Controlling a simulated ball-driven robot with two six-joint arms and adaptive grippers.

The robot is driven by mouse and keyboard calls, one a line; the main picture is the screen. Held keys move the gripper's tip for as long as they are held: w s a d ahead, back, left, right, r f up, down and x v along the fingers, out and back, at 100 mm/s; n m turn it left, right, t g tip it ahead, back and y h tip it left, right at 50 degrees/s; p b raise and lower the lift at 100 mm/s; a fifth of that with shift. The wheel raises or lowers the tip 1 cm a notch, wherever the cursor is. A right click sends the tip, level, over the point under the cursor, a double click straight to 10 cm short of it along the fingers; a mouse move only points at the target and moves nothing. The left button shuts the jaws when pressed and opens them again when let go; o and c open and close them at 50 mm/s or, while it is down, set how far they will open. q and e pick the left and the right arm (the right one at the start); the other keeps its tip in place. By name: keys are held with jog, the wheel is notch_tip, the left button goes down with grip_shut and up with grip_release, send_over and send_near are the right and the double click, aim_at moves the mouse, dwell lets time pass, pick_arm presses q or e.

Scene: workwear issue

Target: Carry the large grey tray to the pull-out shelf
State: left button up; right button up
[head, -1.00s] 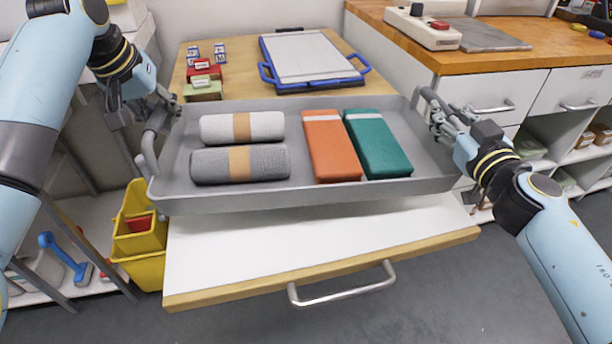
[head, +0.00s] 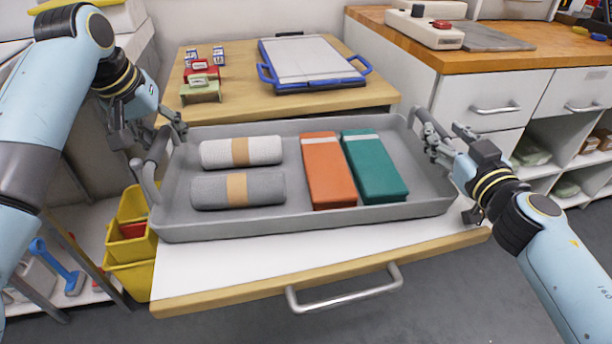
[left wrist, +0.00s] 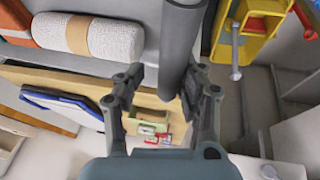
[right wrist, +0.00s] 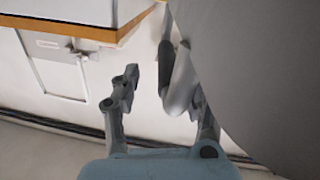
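The large grey tray (head: 310,220) appears to rest level on the white pull-out shelf (head: 250,268), whose front strip and handle show. It holds a white roll (head: 215,153), a grey roll (head: 212,191), an orange pack (head: 328,172) and a teal pack (head: 375,168). My left gripper (left wrist: 157,88) is open at the tray's left handle (left wrist: 181,50), which passes between the fingers with a gap to one. My right gripper (right wrist: 158,88) is open around the right handle (right wrist: 180,82), also with a gap to one finger. The tray's underside is hidden.
Behind the tray, a wooden table (head: 235,106) holds a blue-handled white board (head: 312,65) and small boxes (head: 200,75). A wooden-topped counter (head: 560,55) stands right. Yellow bins (head: 128,275) stand left of the shelf. The floor in front is clear.

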pick_arm(q)
jog(key=shift+r, duration=0.1)
pick_arm(e)
jog(key=shift+r, duration=0.1)
jog(key=shift+s, duration=0.2)
pick_arm(q)
jog(key=v, duration=1.1)
jog(key=shift+s+r, duration=0.2)
jog(key=shift+r, duration=0.15)
pick_arm(e)
jog(key=s+d, duration=0.1)
jog(key=s, duration=1)
jog(key=shift+s+d+r, duration=0.15)
jog(key=shift+s+d, duration=0.1)
jog(key=shift+d, duration=0.05)
pick_arm(q)
jog(key=shift+a, duration=0.1)
